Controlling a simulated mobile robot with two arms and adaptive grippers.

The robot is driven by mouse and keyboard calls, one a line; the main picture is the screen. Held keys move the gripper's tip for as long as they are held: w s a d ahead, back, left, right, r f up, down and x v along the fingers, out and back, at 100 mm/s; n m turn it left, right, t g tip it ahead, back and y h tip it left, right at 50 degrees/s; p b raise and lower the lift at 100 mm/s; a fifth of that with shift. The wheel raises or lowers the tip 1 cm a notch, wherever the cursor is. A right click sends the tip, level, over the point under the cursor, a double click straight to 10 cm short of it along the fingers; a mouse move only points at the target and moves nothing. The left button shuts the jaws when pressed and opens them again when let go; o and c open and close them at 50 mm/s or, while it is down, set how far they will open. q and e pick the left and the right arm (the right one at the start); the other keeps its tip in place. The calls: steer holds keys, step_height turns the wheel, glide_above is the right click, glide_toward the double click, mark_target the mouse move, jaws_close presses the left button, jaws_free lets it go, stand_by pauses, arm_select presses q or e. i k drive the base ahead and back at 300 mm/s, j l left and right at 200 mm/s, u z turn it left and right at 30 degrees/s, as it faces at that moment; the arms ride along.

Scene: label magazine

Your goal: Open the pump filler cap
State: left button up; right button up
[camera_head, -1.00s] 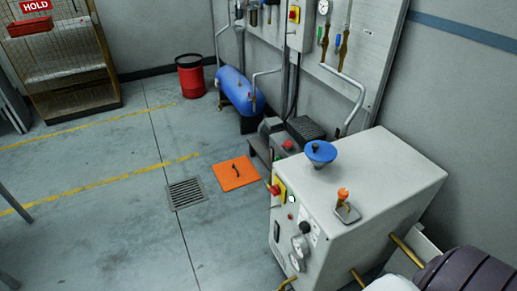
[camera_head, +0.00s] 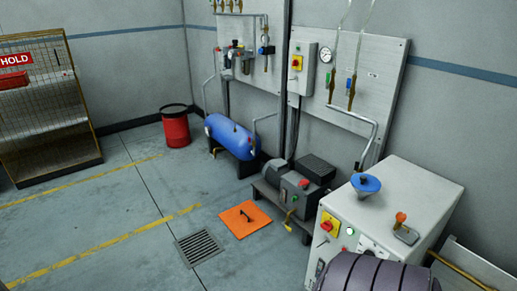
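A grey motor-and-pump unit (camera_head: 290,182) stands low on the floor by the wall, with a red knob-like part (camera_head: 304,183) on top. I cannot tell whether that part is the filler cap. A white cabinet (camera_head: 375,222) stands at the right. On its top are a blue funnel-shaped piece (camera_head: 366,184) and an orange-topped fitting (camera_head: 402,222) on a small plate. Neither of my grippers is in view.
A dark ribbed rounded thing (camera_head: 375,274) covers the cabinet's lower front. An orange plate (camera_head: 245,219) and a floor grate (camera_head: 199,247) lie before the pump. A blue tank (camera_head: 231,136) and red bin (camera_head: 175,127) stand behind.

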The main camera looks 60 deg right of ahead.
mark_target(304, 182)
steer(key=i+j+z, duration=0.2)
steer(key=i, duration=0.25)
steer(key=i+j+z, duration=0.2)
steer(key=i, duration=0.3)
steer(key=i+l+z, duration=0.1)
steer(key=z, duration=0.3)
steer(key=i+z, duration=0.3)
steer(key=z, duration=0.15)
steer(key=i+z, duration=0.25)
steer(key=z, duration=0.15)
steer(key=i+j+z, duration=0.1)
steer(key=z, duration=0.35)
steer(key=i+j+z, duration=0.2)
steer(key=z, duration=0.2)
steer(key=i, duration=0.1)
